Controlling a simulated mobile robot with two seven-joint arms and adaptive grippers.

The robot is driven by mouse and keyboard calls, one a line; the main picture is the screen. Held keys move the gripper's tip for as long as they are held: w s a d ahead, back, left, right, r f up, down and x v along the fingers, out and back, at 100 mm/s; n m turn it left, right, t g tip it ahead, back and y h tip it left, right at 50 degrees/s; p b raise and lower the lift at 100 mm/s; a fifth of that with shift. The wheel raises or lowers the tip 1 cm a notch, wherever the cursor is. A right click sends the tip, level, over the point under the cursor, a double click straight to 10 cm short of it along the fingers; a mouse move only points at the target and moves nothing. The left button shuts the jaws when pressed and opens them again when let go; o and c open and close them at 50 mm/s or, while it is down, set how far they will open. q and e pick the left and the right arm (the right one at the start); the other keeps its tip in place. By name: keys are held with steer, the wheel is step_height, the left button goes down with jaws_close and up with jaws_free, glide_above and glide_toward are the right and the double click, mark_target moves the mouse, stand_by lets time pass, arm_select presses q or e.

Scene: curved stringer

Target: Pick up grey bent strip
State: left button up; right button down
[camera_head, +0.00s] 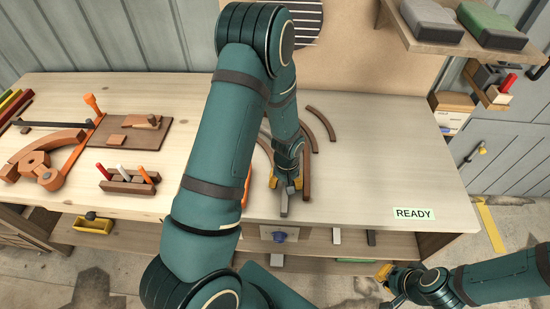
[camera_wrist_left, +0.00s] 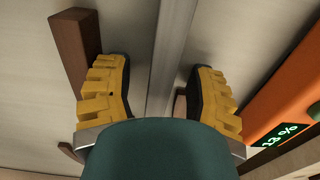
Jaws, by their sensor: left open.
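The grey bent strip (camera_head: 284,205) lies on the pale workbench, partly hidden under my left gripper (camera_head: 287,184). In the left wrist view the strip (camera_wrist_left: 168,55) runs lengthwise between the two yellow fingers of my left gripper (camera_wrist_left: 160,92). The fingers are apart, with a gap to the strip on both sides. My wrist housing hides the strip's near part. My right gripper (camera_head: 384,275) is low at the right, in front of the bench and away from the strip. Its fingers are too small to read.
Brown curved strips (camera_head: 322,122) lie around my left gripper; a brown piece (camera_wrist_left: 78,48) is beside one finger. An orange device (camera_wrist_left: 285,95) with a green display is close on the other side. A wooden fixture (camera_head: 128,180) stands left. The bench's right part is clear near the READY label (camera_head: 414,213).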

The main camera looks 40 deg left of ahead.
arm_select(q)
jaws_close()
stand_by(0.4)
